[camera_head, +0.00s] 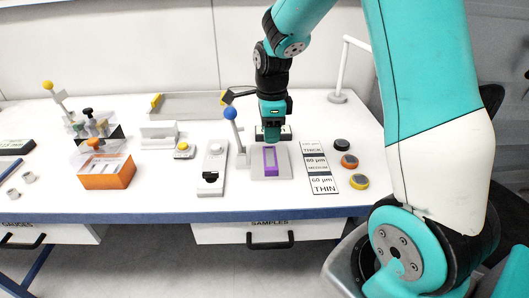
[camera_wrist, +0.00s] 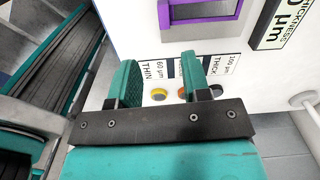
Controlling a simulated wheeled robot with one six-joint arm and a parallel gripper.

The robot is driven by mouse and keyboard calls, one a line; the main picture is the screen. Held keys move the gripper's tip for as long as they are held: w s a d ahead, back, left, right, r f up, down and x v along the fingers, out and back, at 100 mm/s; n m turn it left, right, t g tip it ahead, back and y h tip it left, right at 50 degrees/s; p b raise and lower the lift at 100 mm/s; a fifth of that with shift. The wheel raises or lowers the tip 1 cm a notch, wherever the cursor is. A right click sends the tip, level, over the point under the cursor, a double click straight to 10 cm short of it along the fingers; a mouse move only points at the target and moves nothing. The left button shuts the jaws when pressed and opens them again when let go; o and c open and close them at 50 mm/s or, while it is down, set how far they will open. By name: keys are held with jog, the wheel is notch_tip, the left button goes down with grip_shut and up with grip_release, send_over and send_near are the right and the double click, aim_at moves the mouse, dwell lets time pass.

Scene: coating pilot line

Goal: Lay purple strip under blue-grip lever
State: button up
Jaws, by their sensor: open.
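The purple strip (camera_head: 265,160), a purple-edged piece with a paler middle, lies on a grey block (camera_head: 284,172) in the head view. It also shows at the top of the wrist view (camera_wrist: 200,24), cut off by the edge. The lever with the blue ball grip (camera_head: 231,114) stands at the left of the block, its handle up. My gripper (camera_head: 271,138) points down at the rear of the block, behind the strip. In the wrist view my gripper (camera_wrist: 158,72) has its two teal fingers apart with nothing held between them. Whether the fingers touch anything is unclear.
A thickness card (camera_head: 319,168) and black, orange and yellow discs (camera_head: 349,161) lie right of the block. A grey device (camera_head: 212,165) stands left of it. A white post (camera_head: 342,80) stands behind right. An orange box (camera_head: 107,171) and a yellow-ball lever (camera_head: 47,85) are further left.

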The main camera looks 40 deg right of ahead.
jog(key=s+a+r+n+y, duration=0.1)
jog(key=s+a+r+n, duration=0.35)
jog(key=a+n, duration=0.3)
jog(key=s+a+r+n+y, duration=0.1)
jog(key=s+a+r+n, duration=0.2)
jog(key=s+a+n, duration=0.35)
jog(key=s+a+r+n+y, duration=0.1)
jog(key=s+a+n, duration=0.3)
jog(key=n, duration=0.4)
jog(key=s+a+r+n+y, duration=0.1)
jog(key=s+a+r+n, duration=0.1)
jog(key=s+n, duration=0.5)
jog(key=shift+a+r+n, duration=0.2)
jog(key=shift+a+n, duration=0.65)
jog(key=shift+n, duration=0.25)
